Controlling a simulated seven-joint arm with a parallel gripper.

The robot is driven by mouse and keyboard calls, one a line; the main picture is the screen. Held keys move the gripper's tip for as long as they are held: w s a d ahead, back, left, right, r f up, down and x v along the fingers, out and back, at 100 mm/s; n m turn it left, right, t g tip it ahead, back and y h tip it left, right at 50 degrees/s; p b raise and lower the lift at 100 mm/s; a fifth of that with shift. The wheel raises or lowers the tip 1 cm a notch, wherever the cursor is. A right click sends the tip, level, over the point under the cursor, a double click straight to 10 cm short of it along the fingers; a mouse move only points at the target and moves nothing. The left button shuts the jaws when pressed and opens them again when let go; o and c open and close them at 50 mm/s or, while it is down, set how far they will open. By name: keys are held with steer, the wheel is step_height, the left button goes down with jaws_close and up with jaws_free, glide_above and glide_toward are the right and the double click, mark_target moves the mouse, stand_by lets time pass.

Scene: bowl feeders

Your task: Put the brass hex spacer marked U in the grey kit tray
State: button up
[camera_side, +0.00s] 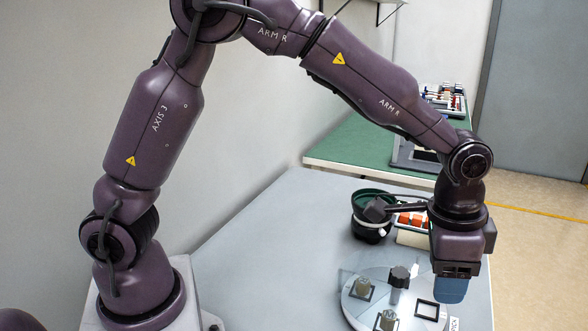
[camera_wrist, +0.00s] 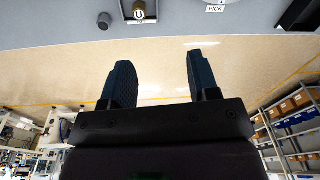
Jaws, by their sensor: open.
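My gripper (camera_side: 452,290) points down over the right part of the round plate, with blue fingers apart and empty. In the wrist view my gripper (camera_wrist: 158,80) shows both fingers spread with nothing between them. A part marked U (camera_wrist: 138,14) is at the top edge of the wrist view, partly cut off, beyond the fingers and apart from them. In the side view two spacers, one at the back left (camera_side: 362,286) and one in front (camera_side: 387,319), stand in square frames on the round plate; I cannot read their letters. I cannot make out the grey kit tray for certain.
A dark green bowl (camera_side: 371,201) and orange parts (camera_side: 412,219) stand behind. The left table surface (camera_side: 260,260) is clear.

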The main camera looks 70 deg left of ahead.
steer(key=s+a+r+n+t, duration=0.2)
steer(key=s+a+r+n, duration=0.2)
steer(key=s+a+r, duration=0.65)
steer(key=s+a+r+n+t, duration=0.1)
steer(key=s+a, duration=0.4)
steer(key=s, duration=0.5)
steer(key=shift+a+r+n+t, duration=0.15)
steer(key=shift+a+n+t, duration=0.25)
steer(key=shift+n+t, duration=0.5)
